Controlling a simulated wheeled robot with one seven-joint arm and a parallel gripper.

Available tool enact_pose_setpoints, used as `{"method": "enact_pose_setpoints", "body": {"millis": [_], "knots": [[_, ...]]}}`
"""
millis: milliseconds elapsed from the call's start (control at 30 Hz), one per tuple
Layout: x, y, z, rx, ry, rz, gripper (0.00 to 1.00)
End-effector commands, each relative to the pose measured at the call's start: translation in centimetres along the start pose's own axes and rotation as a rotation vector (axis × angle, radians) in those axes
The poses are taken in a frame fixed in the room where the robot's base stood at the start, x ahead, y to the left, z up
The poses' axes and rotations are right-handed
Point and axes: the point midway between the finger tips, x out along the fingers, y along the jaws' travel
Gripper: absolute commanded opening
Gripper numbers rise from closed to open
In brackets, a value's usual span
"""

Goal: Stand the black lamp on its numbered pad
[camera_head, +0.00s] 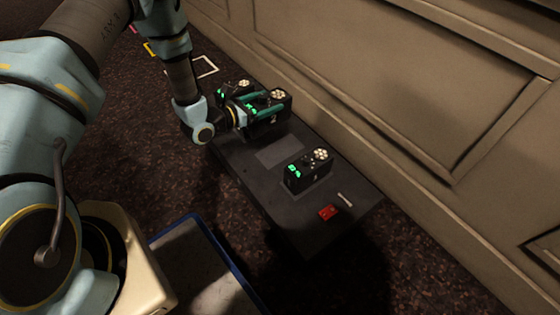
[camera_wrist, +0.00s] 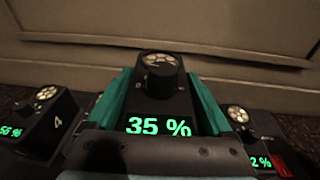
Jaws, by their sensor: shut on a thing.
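My gripper (camera_head: 262,104) is shut on a black box with a round knob on top and a green display (camera_head: 266,118). In the wrist view the two teal fingers of my gripper (camera_wrist: 160,78) press on the box's sides, and its display (camera_wrist: 158,126) reads 35 %. The box is upright over the dark desk (camera_head: 232,163); I cannot tell whether it touches the desk. A bare grey rectangle (camera_head: 280,152) lies on the desk in front of it. I cannot make out a lamp shape or a number on that rectangle.
Similar black boxes stand to the left (camera_head: 234,88) and right (camera_head: 308,172); the left one also shows in the wrist view (camera_wrist: 45,118). A red square (camera_head: 328,212) and pale bar (camera_head: 345,199) are at the right end. A panelled wall (camera_head: 400,110) runs behind. A blue-rimmed tray (camera_head: 222,252) is at front.

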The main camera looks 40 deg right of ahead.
Motion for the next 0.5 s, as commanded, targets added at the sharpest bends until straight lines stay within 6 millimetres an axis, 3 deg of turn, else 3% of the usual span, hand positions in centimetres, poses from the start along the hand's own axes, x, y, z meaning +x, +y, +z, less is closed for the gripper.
{"method": "enact_pose_setpoints", "body": {"millis": [33, 200, 367, 500], "knots": [[1.1, -0.9, -1.2, -0.002, -0.016, -0.020, 0.00], [2.8, -2.7, -2.0, -0.009, -0.041, -0.058, 0.00], [3.3, -3.3, -2.9, -0.011, -0.047, -0.069, 0.00], [3.7, -3.4, -4.9, -0.010, -0.045, -0.071, 0.00]]}}
